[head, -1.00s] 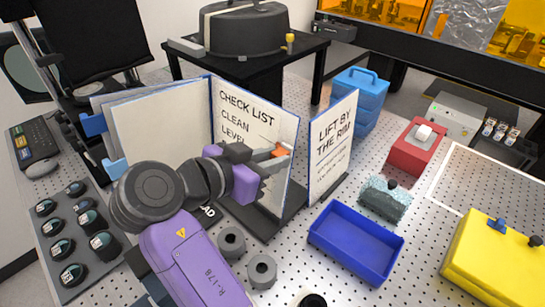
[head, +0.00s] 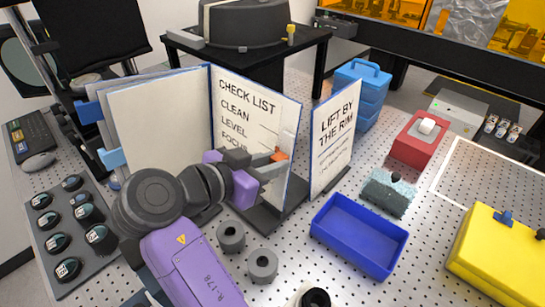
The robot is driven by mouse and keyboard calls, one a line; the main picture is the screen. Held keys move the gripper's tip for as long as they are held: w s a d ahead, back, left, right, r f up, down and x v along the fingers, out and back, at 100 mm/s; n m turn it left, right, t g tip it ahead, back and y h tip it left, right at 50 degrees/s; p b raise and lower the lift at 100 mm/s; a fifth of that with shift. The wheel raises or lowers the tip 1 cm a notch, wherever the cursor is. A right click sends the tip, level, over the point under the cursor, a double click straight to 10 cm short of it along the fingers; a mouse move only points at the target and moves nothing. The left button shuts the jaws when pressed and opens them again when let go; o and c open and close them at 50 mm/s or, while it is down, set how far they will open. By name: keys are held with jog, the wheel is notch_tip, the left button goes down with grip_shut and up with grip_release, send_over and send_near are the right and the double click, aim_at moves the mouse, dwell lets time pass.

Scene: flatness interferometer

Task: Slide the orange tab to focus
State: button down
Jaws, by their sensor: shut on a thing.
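The checklist board (head: 270,125) is the right-hand panel of an open book-like stand. It reads CHECK LIST, CLEAN, LEVEL and FOCUS, top to bottom. The small orange tab (head: 279,155) sits near its right edge, about in line with the FOCUS row along the slope of the lettering. My gripper (head: 272,162) reaches in from the lower left and is shut on the tab. The fingers hide part of the tab and the lower part of the board.
The LIFT BY THE RIM sign (head: 333,138) stands just right of the board. A blue tray (head: 352,252) and grey rings (head: 262,265) lie in front. A teal speckled block (head: 388,195) and red box (head: 418,145) are farther right. Knobs on a grey panel (head: 45,215) are left.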

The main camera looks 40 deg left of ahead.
aim_at(281, 177)
jog(key=f, duration=0.1)
jog(key=f+b, duration=0.1)
jog(key=f, duration=0.1)
jog(key=f+b, duration=0.1)
jog(key=f, duration=0.1)
jog(key=shift+s+f, duration=0.15)
jog(key=shift+s, duration=0.2)
jog(key=c, duration=1.2)
grip_release()
jog(key=shift+c, duration=0.2)
jog(key=shift+r, duration=0.25)
notch_tip(281, 177, up, 20)
jog(key=b, duration=0.2)
jog(key=shift+f, duration=0.15)
